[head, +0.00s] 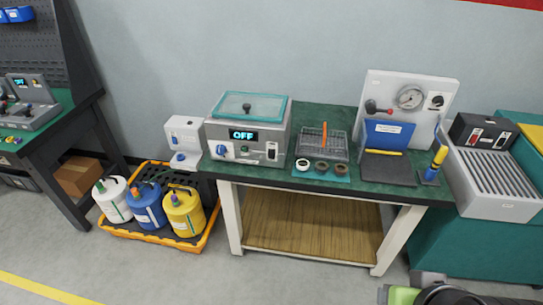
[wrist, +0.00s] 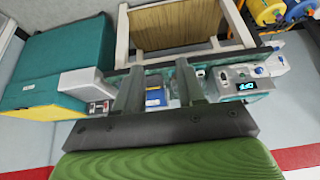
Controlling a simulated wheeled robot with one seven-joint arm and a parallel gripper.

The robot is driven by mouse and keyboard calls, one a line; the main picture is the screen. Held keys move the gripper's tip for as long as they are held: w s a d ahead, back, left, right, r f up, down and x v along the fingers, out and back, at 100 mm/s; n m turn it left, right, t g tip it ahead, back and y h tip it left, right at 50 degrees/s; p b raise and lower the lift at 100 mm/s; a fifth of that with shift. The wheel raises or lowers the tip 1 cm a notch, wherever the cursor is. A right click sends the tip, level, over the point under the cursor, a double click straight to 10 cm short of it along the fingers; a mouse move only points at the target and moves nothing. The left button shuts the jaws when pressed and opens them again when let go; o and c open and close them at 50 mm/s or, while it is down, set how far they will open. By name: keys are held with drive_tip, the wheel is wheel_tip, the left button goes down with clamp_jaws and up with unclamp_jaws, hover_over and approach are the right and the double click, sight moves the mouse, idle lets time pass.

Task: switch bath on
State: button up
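The bath (head: 247,115) is a grey metal box with a teal lid, standing on the left part of the green-topped bench. Its lit display (head: 243,134) reads OFF. A blue knob (head: 222,149) sits at the left of its front, and a switch (head: 271,151) on a pale plate sits at the right. In the wrist view, the bath (wrist: 240,82) appears upside down at the right, its display lit. My gripper (wrist: 158,82) has its two fingers well apart with nothing held between them. The gripper looks toward the bench from a distance, clear of the bath.
A wire basket (head: 322,140) and several seal rings on a mat (head: 340,176) lie right of the bath. A gauge panel (head: 410,97) stands further right. Jugs in a yellow-rimmed tray (head: 203,243) stand on the floor at left. Floor before the bench looks mostly clear.

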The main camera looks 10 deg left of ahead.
clamp_jaws()
idle(1.5)
